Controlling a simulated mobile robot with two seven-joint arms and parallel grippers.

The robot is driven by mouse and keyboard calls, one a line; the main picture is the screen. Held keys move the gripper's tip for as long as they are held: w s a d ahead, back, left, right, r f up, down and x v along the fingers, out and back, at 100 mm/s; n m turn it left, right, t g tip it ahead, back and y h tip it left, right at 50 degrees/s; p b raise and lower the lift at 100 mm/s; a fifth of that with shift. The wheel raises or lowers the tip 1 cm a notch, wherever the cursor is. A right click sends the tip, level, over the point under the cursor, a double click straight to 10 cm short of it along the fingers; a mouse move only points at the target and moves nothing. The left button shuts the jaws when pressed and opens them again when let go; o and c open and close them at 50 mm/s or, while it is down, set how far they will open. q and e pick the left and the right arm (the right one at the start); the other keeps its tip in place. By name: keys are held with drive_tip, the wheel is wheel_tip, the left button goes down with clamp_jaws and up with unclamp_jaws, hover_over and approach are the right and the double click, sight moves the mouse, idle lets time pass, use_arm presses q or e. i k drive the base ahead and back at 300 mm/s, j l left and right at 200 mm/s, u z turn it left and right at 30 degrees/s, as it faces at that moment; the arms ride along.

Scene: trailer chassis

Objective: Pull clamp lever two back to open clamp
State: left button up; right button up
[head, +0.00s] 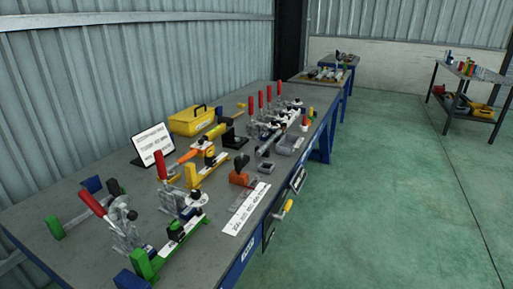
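A toggle clamp (125,228) with a red lever (92,203) tilted back to the left stands at the near end of the workbench. Beside it, a second red lever (161,166) stands upright near a green fixture (178,243). Farther along the bench, several more red levers (261,99) stand upright in a row of clamps (268,125). I cannot read any number that marks clamp two. Neither of my grippers is in view.
The grey workbench (55,262) also holds a yellow toolbox (193,123), a sign (153,144), a yellow fixture (206,168) and a white label strip (246,209). A corrugated wall is behind it. Green floor (390,210) lies open to the right, before another table (470,82).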

sight(158, 154)
drive_tip(key=j+z, duration=0.25)
drive_tip(key=j, duration=0.15)
drive_tip(key=j+z, duration=0.3)
drive_tip(key=j, duration=0.15)
drive_tip(key=k+j+z, duration=0.1)
drive_tip(key=j+z, duration=0.15)
drive_tip(key=k+j+z, duration=0.1)
drive_tip(key=j+z, duration=0.15)
drive_tip(key=j, duration=0.25)
drive_tip(key=k+j+z, duration=0.15)
drive_tip(key=j+z, duration=0.15)
drive_tip(key=j, duration=0.1)
